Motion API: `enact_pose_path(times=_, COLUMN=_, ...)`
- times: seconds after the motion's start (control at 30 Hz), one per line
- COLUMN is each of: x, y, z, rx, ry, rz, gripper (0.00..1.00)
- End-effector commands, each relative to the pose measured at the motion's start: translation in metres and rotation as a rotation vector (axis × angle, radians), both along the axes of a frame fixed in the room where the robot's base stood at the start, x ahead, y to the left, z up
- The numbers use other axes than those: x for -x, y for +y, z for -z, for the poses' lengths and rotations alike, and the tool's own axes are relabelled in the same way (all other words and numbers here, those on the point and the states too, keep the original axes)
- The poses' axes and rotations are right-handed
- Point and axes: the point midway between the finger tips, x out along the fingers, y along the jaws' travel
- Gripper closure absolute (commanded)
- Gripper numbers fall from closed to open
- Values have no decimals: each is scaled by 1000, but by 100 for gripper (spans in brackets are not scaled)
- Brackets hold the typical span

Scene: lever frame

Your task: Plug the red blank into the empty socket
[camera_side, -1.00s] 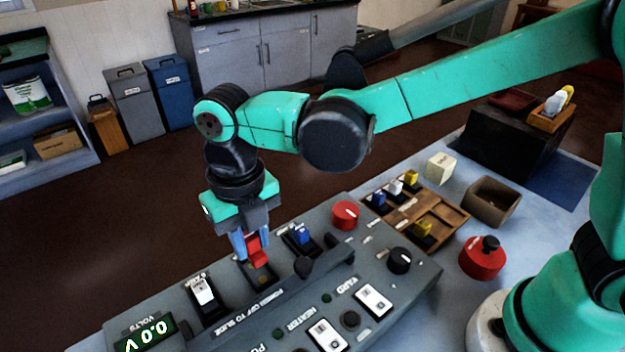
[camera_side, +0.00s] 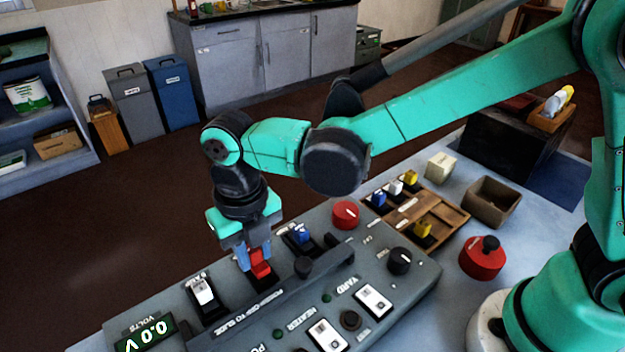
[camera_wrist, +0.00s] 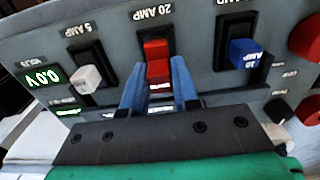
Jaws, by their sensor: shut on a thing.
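The red blank (camera_side: 260,263) is at the middle socket (camera_wrist: 168,38) of the panel, which bears a 20 AMP label in the wrist view. The red blank also shows in the wrist view (camera_wrist: 157,58), upright between the fingertips. My gripper (camera_side: 254,258) is shut on it from above, with its blue fingers on either side; it shows in the wrist view too (camera_wrist: 157,85). The blank sits low in the socket's dark frame; whether it is fully seated I cannot tell.
A white plug (camera_side: 203,291) stands in the left socket and a blue plug (camera_side: 302,234) in the right one. A wooden tray (camera_side: 447,213) with several plugs and a red knob (camera_side: 345,214) lie further right.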

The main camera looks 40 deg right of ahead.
Motion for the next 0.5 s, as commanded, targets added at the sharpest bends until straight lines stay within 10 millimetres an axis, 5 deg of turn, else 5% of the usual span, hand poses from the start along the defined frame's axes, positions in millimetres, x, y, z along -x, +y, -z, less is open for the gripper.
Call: enact_pose_path(times=0.5, x=0, y=0, z=6, rx=0, ry=0, rz=0, gripper=100)
